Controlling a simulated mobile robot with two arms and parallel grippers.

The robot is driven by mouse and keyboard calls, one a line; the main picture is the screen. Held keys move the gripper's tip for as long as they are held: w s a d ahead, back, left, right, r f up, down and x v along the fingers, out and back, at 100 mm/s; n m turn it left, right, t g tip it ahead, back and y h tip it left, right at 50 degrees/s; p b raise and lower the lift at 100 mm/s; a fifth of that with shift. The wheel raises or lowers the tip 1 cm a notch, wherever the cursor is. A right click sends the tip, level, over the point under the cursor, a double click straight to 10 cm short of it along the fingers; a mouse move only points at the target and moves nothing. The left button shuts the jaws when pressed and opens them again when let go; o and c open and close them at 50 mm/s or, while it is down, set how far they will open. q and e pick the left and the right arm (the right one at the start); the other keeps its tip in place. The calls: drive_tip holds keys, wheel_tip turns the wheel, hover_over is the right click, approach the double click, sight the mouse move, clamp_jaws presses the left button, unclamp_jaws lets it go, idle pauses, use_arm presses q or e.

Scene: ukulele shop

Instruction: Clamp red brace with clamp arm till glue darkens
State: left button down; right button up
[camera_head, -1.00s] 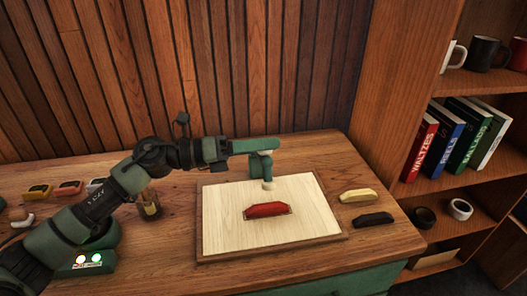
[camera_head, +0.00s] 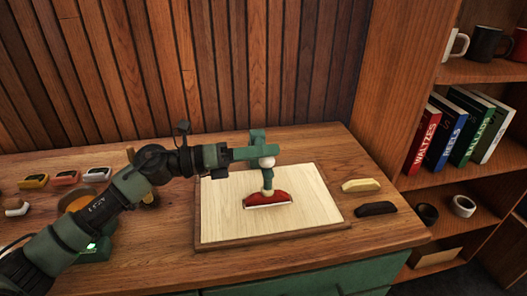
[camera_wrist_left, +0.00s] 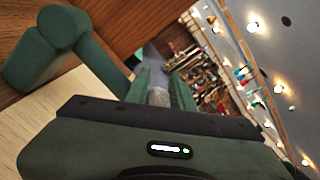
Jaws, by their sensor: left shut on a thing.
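The red brace (camera_head: 272,199) lies on the pale wooden board (camera_head: 228,215) near its middle. A pale glue line (camera_head: 268,205) shows along its front edge. The green clamp arm (camera_head: 267,177) stands over the brace, and its pale tip (camera_head: 267,192) appears to rest on the brace's top. My left gripper (camera_head: 265,151) is shut on the clamp arm's white knob (camera_head: 267,162). In the left wrist view a green arm part (camera_wrist_left: 45,50) shows at left, and my left gripper (camera_wrist_left: 157,92) is around a pale piece. The brace is not visible there. My right gripper is out of view.
A cream brace (camera_head: 361,185) and a black brace (camera_head: 375,209) lie right of the board. A shelf with books (camera_head: 460,130) stands at right. The bench's right front is clear.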

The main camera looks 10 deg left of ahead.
use_arm(q)
drive_tip(key=shift+s+d+f+g, duration=0.3)
drive_tip(key=shift+s+d+f, duration=0.05)
drive_tip(key=shift+s+d, duration=0.2)
drive_tip(key=c, duration=1.3)
unclamp_jaws()
drive_tip(key=shift+a, duration=0.1)
drive_tip(key=shift+o, duration=1.2)
drive_tip(key=shift+s+r, duration=0.15)
drive_tip(key=shift+s, duration=0.25)
wheel_tip(320, 180, up, 21)
drive_tip(key=w, duration=0.1)
drive_tip(key=shift+a+p, duration=0.3)
drive_tip(key=shift+p, duration=0.15)
drive_tip(key=shift+r, duration=0.1)
